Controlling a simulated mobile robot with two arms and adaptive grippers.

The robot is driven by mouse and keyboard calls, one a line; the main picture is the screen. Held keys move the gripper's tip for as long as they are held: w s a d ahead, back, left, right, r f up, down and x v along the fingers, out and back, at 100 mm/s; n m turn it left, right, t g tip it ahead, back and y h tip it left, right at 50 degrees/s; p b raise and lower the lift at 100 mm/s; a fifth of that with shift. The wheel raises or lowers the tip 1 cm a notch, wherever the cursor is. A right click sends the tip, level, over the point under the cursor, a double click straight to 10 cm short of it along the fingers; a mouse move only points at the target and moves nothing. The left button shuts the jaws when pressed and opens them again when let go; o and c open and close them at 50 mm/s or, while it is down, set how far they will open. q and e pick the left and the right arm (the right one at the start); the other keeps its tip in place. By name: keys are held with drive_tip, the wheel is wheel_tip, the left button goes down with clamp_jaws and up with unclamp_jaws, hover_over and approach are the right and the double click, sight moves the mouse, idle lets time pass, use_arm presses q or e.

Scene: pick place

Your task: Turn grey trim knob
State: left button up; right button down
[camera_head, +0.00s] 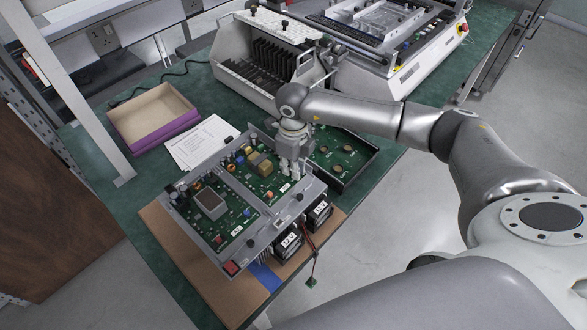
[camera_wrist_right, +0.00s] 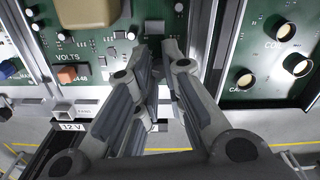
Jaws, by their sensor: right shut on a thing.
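My right gripper (camera_head: 290,171) reaches down onto the right part of the green circuit board (camera_head: 257,185) in a grey metal frame. In the right wrist view, the gripper's (camera_wrist_right: 157,62) fingertips are close together at the board, near its right edge. They are shut on the grey trim knob, which is mostly hidden between the tips. The board (camera_wrist_right: 95,45) shows the printed word VOLTS there, beside an orange block (camera_wrist_right: 72,73). My left gripper is not in view.
A second board with round brass sockets (camera_wrist_right: 283,28) lies close right of the fingers. Labelled units (camera_head: 288,243) with wires sit at the frame's front. A purple-sided box (camera_head: 152,117) and a white sheet (camera_head: 199,142) lie behind left. A grey open-topped machine (camera_head: 235,62) stands behind.

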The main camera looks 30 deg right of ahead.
drive_tip(key=m+b, duration=0.1)
drive_tip(key=m, duration=0.4)
drive_tip(key=shift+m+b, duration=0.3)
drive_tip(key=shift+b, duration=0.05)
drive_tip(key=m+b, duration=0.1)
drive_tip(key=m, duration=1)
drive_tip(key=shift+m, duration=0.4)
drive_tip(key=m, duration=0.5)
drive_tip(key=shift+m, duration=0.3)
drive_tip(key=c, duration=1.5)
unclamp_jaws()
drive_tip(key=shift+o, duration=0.2)
